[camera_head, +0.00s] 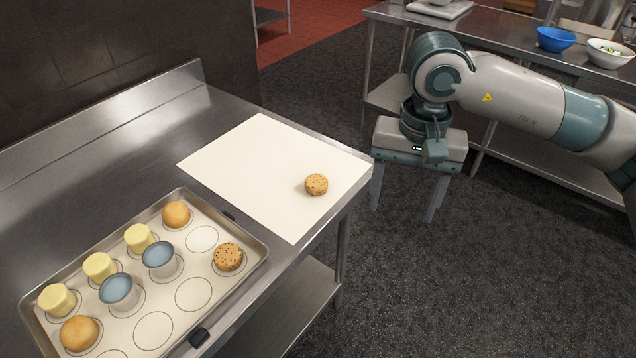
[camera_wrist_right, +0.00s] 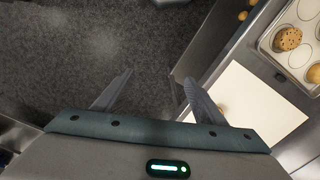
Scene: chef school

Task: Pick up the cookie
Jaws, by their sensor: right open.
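A round cookie with dark chips (camera_head: 316,185) lies on a white sheet (camera_head: 262,165) near the sheet's right side. A second chip cookie (camera_head: 228,257) sits on the baking tray (camera_head: 262,262). It also shows in the right wrist view (camera_wrist_right: 288,39). My right gripper (camera_head: 405,207) hangs to the right of the table, over the floor, with its fingers pointing down. It is open and empty, apart from the cookie on the sheet. In the right wrist view the right gripper's fingers (camera_wrist_right: 155,80) are spread, and one partly covers the sheet (camera_wrist_right: 262,105). My left gripper is not in view.
The tray holds yellow cylinders (camera_head: 100,267), golden buns (camera_head: 176,214) and two blue-topped metal cups (camera_head: 160,258). A second counter (camera_head: 505,45) at the back right bears a blue bowl (camera_head: 556,39) and a white bowl (camera_head: 609,53). The steel table (camera_head: 190,118) is bare behind the sheet.

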